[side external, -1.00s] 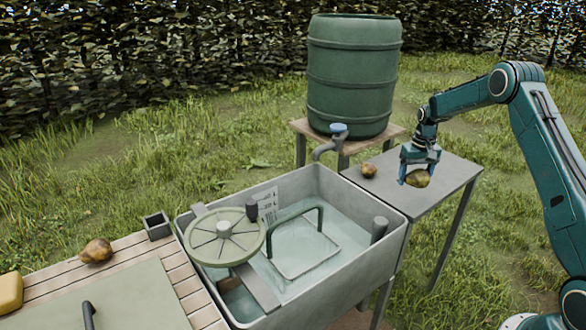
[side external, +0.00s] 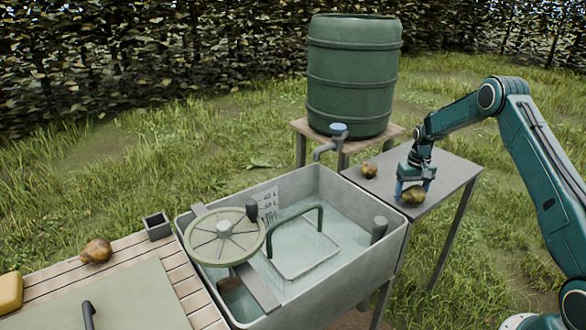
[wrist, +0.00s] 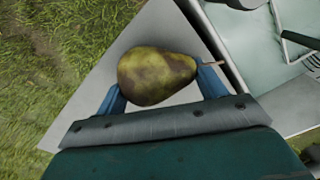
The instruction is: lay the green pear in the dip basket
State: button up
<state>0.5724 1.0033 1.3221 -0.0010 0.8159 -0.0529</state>
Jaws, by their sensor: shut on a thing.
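My gripper (side external: 409,191) is shut on the green pear (side external: 414,195), a mottled green-brown fruit. In the wrist view the pear (wrist: 155,75) lies sideways between the blue fingers (wrist: 163,92), its stem pointing right. It is over the grey side table; I cannot tell whether it touches the top. The dip basket (side external: 296,217), with its dark green arched handle, sits in the water of the grey sink (side external: 350,290), left of my gripper. Its handle also shows at the right of the wrist view (wrist: 300,40).
A small brown pear (side external: 369,170) is on the grey table (side external: 450,175). A green barrel (side external: 354,80) with a tap (side external: 330,145) stands behind the sink. A round spoked wheel (side external: 224,237) covers the sink's left part. Another pear (side external: 96,250) lies on the wooden counter.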

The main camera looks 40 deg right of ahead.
jog(key=shift+f, duration=0.15)
jog(key=o, duration=1.1)
jog(key=shift+c, duration=0.2)
notch_tip(320, 180, up, 14)
jog(key=shift+f, duration=0.1)
dwell(0.4)
